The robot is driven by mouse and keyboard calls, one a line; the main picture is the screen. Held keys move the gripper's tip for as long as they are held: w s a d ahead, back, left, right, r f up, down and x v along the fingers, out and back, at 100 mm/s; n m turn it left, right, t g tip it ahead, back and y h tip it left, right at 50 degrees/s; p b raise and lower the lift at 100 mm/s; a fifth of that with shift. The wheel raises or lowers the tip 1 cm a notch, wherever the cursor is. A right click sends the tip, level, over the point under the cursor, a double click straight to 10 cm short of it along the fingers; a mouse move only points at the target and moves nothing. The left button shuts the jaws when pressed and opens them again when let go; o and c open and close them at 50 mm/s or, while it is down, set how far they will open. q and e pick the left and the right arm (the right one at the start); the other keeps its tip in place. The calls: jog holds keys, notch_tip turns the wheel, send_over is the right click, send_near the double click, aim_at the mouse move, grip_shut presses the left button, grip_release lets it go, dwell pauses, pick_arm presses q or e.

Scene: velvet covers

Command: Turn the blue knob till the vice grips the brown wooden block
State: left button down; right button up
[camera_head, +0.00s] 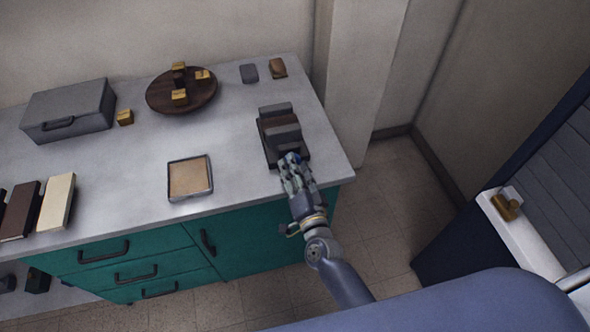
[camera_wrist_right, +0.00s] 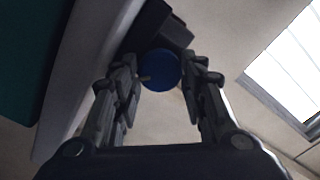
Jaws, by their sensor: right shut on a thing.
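The dark vice (camera_head: 268,149) stands near the right front corner of the grey worktop. A brown wooden block (camera_head: 278,120) shows between its grey jaws; I cannot tell whether both jaws touch it. The blue knob (camera_head: 291,158) is on the vice's front side, mostly hidden by my right gripper (camera_head: 290,163). In the right wrist view the round blue knob (camera_wrist_right: 161,72) sits between the fingertips of my right gripper (camera_wrist_right: 160,76), which is shut on it. My left gripper is out of view.
A grey case (camera_head: 70,112), a round dark wooden board (camera_head: 160,98) with small brass pieces, a framed tan pad (camera_head: 190,190) and books (camera_head: 55,203) lie to the left. Two small blocks (camera_head: 249,73) (camera_head: 278,67) lie behind the vice. Bare worktop surrounds the pad.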

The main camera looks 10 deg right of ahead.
jog(key=m+b, duration=0.1)
jog(key=m, duration=0.4)
jog(key=shift+r, duration=0.1)
dwell(0.4)
jog(key=o, duration=1.1)
jog(key=shift+d, duration=0.1)
jog(key=shift+c, duration=0.2)
jog(key=shift+s+f, duration=0.25)
jog(key=shift+s, duration=0.2)
jog(key=s, duration=0.7)
jog(key=shift+d+r, duration=0.15)
jog(key=shift+r, duration=0.15)
